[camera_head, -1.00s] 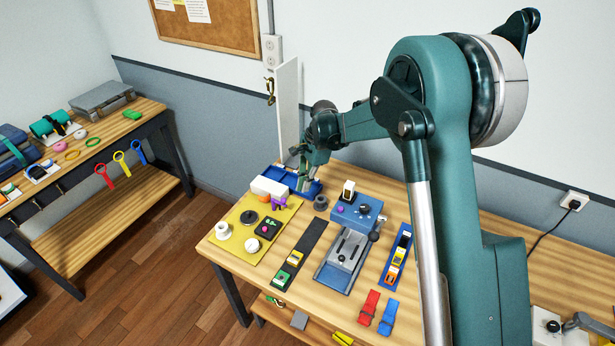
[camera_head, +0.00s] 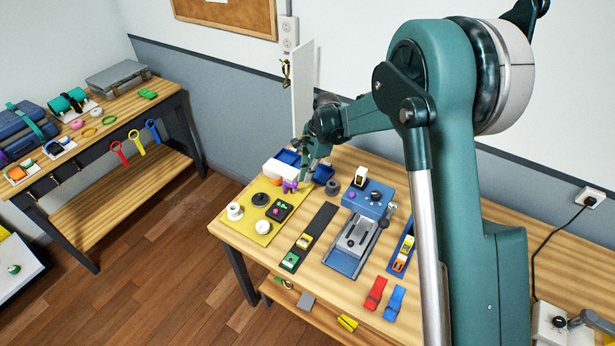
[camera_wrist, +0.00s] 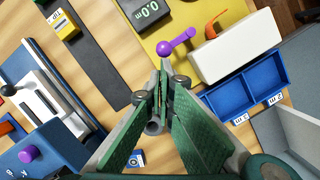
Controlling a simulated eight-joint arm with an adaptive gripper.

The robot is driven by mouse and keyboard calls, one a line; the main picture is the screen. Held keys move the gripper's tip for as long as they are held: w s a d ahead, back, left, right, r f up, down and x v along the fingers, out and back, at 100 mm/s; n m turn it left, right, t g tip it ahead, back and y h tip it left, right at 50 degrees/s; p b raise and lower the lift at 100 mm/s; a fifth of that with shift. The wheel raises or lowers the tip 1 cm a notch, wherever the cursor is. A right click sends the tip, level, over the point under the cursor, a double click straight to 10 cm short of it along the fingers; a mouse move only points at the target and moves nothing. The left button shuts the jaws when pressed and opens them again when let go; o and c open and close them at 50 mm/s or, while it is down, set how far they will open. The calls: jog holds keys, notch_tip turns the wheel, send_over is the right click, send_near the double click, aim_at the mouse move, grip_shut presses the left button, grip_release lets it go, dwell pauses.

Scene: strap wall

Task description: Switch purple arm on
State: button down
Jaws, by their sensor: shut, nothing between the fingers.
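The purple arm (camera_wrist: 178,46) is a small lever with a round knob, beside the end of a white box (camera_wrist: 237,46) in the wrist view. In the head view, the purple arm (camera_head: 290,186) shows small at the front of the white box (camera_head: 281,171). An orange arm (camera_wrist: 212,27) sits on the same box. My gripper (camera_wrist: 160,72) is shut and empty, its fingertips just below the purple knob in the wrist view. In the head view, my gripper (camera_head: 304,174) is close beside the purple arm; I cannot tell whether they touch.
A blue tray (camera_wrist: 247,84) lies beside the white box. The yellow plate (camera_head: 249,227) carries a dark meter (camera_head: 280,209) and white knobs. A grey ring (camera_head: 333,187) and a blue device (camera_head: 370,199) stand to the right. A white upright panel (camera_head: 302,85) rises behind.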

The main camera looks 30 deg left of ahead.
jog(key=shift+s+d+m+b, duration=0.2)
jog(key=shift+s+m+b, duration=0.35)
jog(key=shift+m, duration=0.15)
jog(key=shift+s+a+f+m+t+y+b, duration=0.1)
jog(key=shift+s+a+m+t+y+b, duration=0.15)
jog(key=shift+s+m+b, duration=0.9)
jog(key=shift+s+a+r+m+t+y+b, duration=0.15)
jog(key=shift+s+m+t+b, duration=0.2)
jog(key=shift+s+m+b, duration=0.8)
jog(key=shift+s+a+f+m+t+y+b, duration=0.25)
jog(key=shift+s+m+b, duration=0.4)
jog(key=shift+s+m, duration=0.95)
jog(key=shift+s+a+r+b, duration=0.15)
jog(key=shift+s+a+b, duration=0.3)
jog(key=shift+s+a, duration=0.25)
jog(key=shift+w+a, duration=0.1)
jog(key=shift+w, duration=0.15)
jog(key=shift+w+a, duration=0.2)
jog(key=shift+w, duration=0.2)
jog(key=shift+w+r, duration=0.1)
jog(key=shift+w, duration=0.05)
